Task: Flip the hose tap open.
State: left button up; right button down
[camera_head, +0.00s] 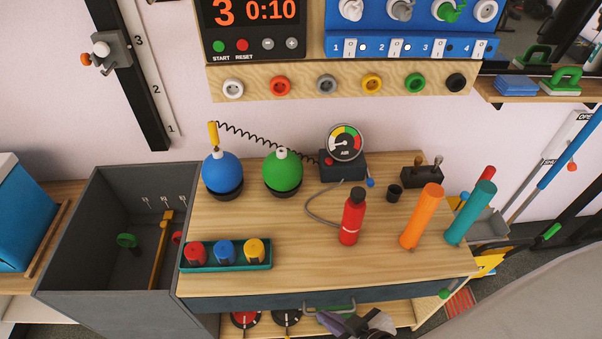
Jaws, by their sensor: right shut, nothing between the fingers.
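I cannot tell for certain which part is the hose tap. A small blue lever or knob (370,183) sits at the right front of the dark box under the air gauge (345,143). A thin grey hose (318,211) loops from near that box toward the red bottle (352,217). In the dark grey bin, a green ring-shaped piece (127,240) and a yellow bar (160,252) also show. My left gripper is out of view.
The wooden bench (300,235) holds a blue ball (222,170), a green ball (282,172), a teal tray (222,268) with three coloured pieces, an orange cylinder (422,216) and a teal cylinder (470,212). The bench's front middle is clear.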

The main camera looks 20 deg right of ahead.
aim_at(370, 182)
jog(key=u, duration=2.1)
jog(key=k, duration=1.9)
jog(key=z, duration=1.25)
jog(key=i, duration=0.1)
jog(key=z, duration=0.3)
